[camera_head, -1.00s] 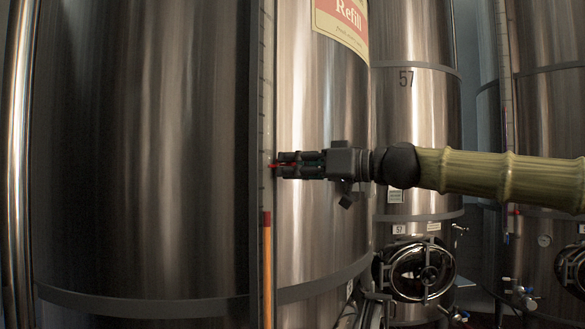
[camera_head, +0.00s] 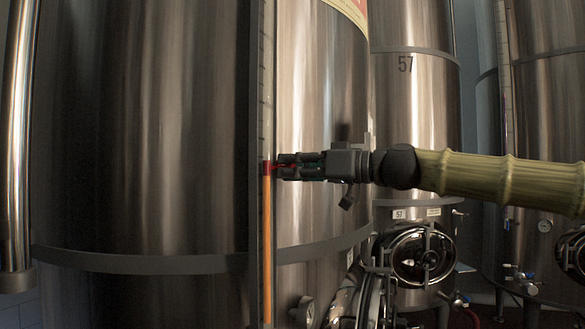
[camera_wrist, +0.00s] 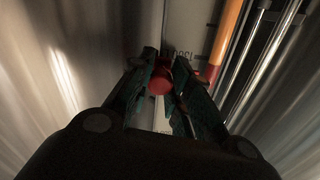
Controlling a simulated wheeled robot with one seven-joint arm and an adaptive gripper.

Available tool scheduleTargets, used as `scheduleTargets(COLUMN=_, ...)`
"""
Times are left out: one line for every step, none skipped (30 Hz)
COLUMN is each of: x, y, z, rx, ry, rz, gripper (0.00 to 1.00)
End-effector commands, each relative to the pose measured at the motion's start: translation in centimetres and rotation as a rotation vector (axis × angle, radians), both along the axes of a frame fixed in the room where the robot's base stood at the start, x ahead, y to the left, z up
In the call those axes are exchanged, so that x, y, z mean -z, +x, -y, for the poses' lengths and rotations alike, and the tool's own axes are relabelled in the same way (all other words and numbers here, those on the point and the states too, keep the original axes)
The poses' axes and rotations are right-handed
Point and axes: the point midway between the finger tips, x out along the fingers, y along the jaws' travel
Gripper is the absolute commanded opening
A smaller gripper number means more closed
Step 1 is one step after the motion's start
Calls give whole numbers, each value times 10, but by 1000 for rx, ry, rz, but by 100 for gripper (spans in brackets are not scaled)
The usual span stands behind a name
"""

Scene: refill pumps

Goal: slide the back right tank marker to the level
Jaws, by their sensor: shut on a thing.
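The tank marker (camera_wrist: 160,82) is a small red knob, held between the two fingertips in the wrist view. In the head view my gripper (camera_head: 279,167) is shut on it at the gauge strip (camera_head: 268,90) of the large steel tank (camera_head: 140,150). An orange liquid column (camera_head: 267,230) rises in the gauge, with a dark red band (camera_head: 266,167) at its top. The marker stands at about the height of this band, just right of it. The orange column (camera_wrist: 228,35) also shows beside the fingers in the wrist view. The fingers partly hide the marker.
A second steel tank numbered 57 (camera_head: 415,120) stands behind my arm, with a round hatch (camera_head: 422,255) below. Another tank (camera_head: 550,120) stands at the far right. Pipes and valves crowd the lower right.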

Motion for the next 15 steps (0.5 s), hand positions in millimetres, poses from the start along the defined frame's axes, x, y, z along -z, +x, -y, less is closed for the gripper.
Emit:
scheduleTargets(x=10, y=1, z=1, rx=1, ry=1, rz=-3, gripper=0)
scheduleTargets(x=12, y=1, z=1, rx=1, ry=1, rz=-3, gripper=0)
scheduleTargets(x=13, y=1, z=1, rx=1, ry=1, rz=-3, gripper=0)
scheduleTargets(x=15, y=1, z=1, rx=1, ry=1, rz=-3, gripper=0)
scheduleTargets(x=15, y=1, z=1, rx=1, ry=1, rz=-3, gripper=0)
scheduleTargets(x=16, y=1, z=1, rx=1, ry=2, rz=-3, gripper=0)
scheduleTargets(x=16, y=1, z=1, rx=1, ry=2, rz=-3, gripper=0)
scheduleTargets(x=16, y=1, z=1, rx=1, ry=3, rz=-4, gripper=0)
scheduleTargets(x=16, y=1, z=1, rx=1, ry=3, rz=-4, gripper=0)
scheduleTargets(x=16, y=1, z=1, rx=1, ry=3, rz=-5, gripper=0)
scheduleTargets(x=16, y=1, z=1, rx=1, ry=2, rz=-6, gripper=0)
scheduleTargets(x=16, y=1, z=1, rx=1, ry=3, rz=-7, gripper=0)
scheduleTargets(x=16, y=1, z=1, rx=1, ry=3, rz=-7, gripper=0)
scheduleTargets(x=16, y=1, z=1, rx=1, ry=3, rz=-7, gripper=0)
scheduleTargets(x=16, y=1, z=1, rx=1, ry=3, rz=-7, gripper=0)
